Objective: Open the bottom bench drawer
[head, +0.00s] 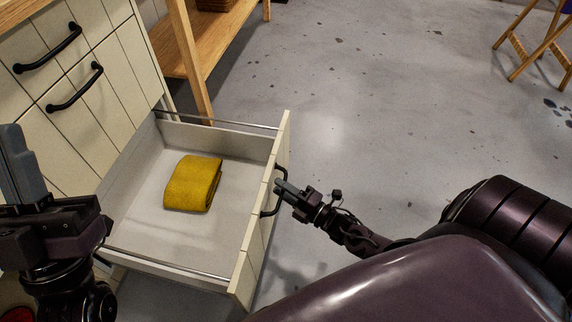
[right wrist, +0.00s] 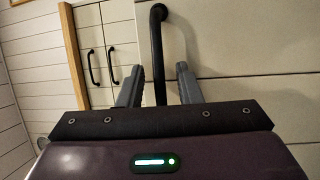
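The bottom bench drawer (head: 130,240) is pulled far out of the cream bench and its inside shows in the head view. A folded yellow cloth (head: 193,183) lies in it. The drawer's black bar handle (head: 268,192) is on its front; it also shows in the right wrist view (right wrist: 157,50). My right gripper (head: 281,188) is at this handle. In the right wrist view its two fingers stand apart, one on each side of the bar, with a gap visible at least on the right. My left gripper (head: 24,165) is raised at the left edge, away from the handle; its finger gap is unclear.
Two more black handles (head: 48,50) (head: 75,88) are on closed bench fronts above the drawer. A wooden shelf unit (head: 190,60) stands beside the bench. A wooden folding stand (head: 535,45) is at the far right. The grey floor (head: 380,110) right of the drawer is clear.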

